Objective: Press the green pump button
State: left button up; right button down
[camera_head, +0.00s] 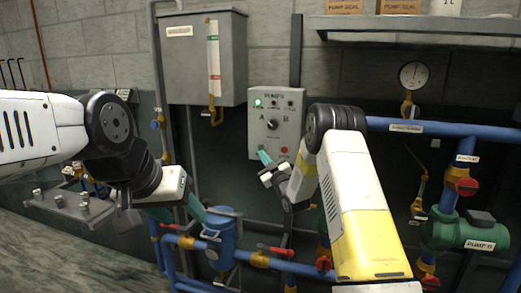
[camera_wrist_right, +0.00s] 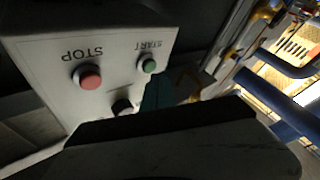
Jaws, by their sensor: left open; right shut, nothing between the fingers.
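The grey pump control box (camera_head: 256,128) hangs on the wall in the middle of the head view. In the right wrist view a green START button (camera_wrist_right: 149,66) and a larger red STOP button (camera_wrist_right: 90,77) stand out from its face. The red button also shows in the head view (camera_head: 284,150). My right gripper (camera_head: 264,156) is shut and empty at the box's lower left. In the wrist view its teal fingertips (camera_wrist_right: 157,92) are close to the green button; I cannot tell whether they touch. My left gripper (camera_head: 180,212) is open and empty, lower left.
A selector knob (camera_head: 272,124) marked A and B and a lit green lamp (camera_head: 258,103) are on the box. A grey tank (camera_head: 185,70) hangs left of it. A blue canister (camera_head: 221,240) and blue pipes (camera_head: 440,128) lie below and right. A shelf (camera_head: 420,24) is above.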

jog(key=s, duration=0.1)
jog(key=s+a, duration=0.1)
jog(key=s, duration=0.1)
jog(key=shift+a+r, duration=0.25)
jog(key=shift+a, duration=0.15)
jog(key=shift+r, duration=0.1)
jog(key=s+d+r+m+g+h, duration=0.2)
jog(key=s+d+r+m+h, duration=0.15)
jog(key=d+r, duration=0.35)
jog(key=s+d+r+m+g+h, duration=0.2)
jog(key=s+d+r+g+h, duration=0.15)
jog(key=s, duration=0.45)
jog(key=s+d+f+m+g, duration=0.1)
jog(key=s+g, duration=0.3)
jog(key=s, duration=1.3)
jog(key=s+d+f+m+g, duration=0.1)
jog(key=s+f+m+g, duration=0.1)
jog(key=s, duration=1.4)
jog(key=shift+s+d+m+g, duration=0.3)
jog(key=shift+s+m+g, duration=0.1)
jog(key=shift+m+g, duration=0.35)
